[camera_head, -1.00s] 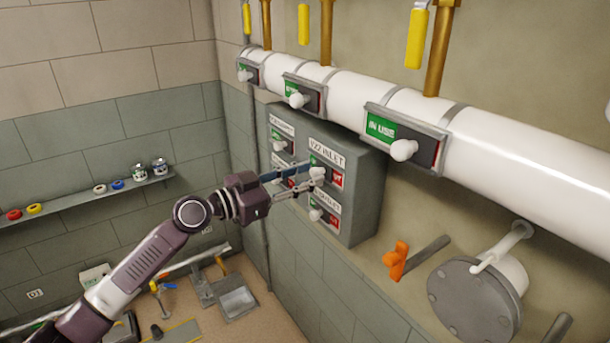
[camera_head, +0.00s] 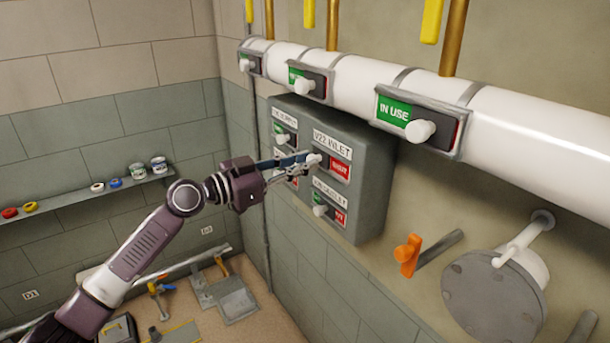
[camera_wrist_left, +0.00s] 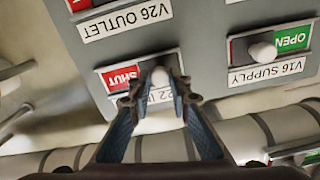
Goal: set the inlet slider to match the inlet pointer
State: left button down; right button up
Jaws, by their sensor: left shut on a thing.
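The V22 INLET slider has a pale round knob (camera_head: 313,160) on the grey panel box (camera_head: 372,165). Its red SHUT plate (camera_head: 340,169) shows to the right of the knob, and no green shows on it. My left gripper (camera_head: 304,162) reaches in from the left and is shut on this knob. In the left wrist view, which is upside down, the knob (camera_wrist_left: 160,76) sits between the fingertips (camera_wrist_left: 160,92), with the red SHUT plate (camera_wrist_left: 121,77) at its left. The fingers partly hide the inlet label there. I cannot tell which part is the inlet pointer.
Other sliders sit close by on the panel: V26 OUTLET (camera_head: 320,210) below and V16 SUPPLY (camera_wrist_left: 262,50), showing green OPEN. A white pipe (camera_head: 350,90) with IN USE sliders (camera_head: 420,130) runs above. An orange handle (camera_head: 408,255) and a round flange (camera_head: 490,300) are at lower right.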

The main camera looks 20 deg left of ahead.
pick_arm(q)
jog(key=shift+w+a, duration=0.1)
jog(key=shift+a, duration=0.2)
jog(key=shift+d+r, duration=0.15)
jog(key=c, duration=1.8)
grip_release()
jog(key=shift+o, duration=0.2)
jog(key=shift+s+a+f, duration=0.2)
jog(key=shift+s+a, duration=0.15)
jog(key=shift+s, duration=0.05)
jog(key=v, duration=1.1)
jog(key=shift+a, duration=0.15)
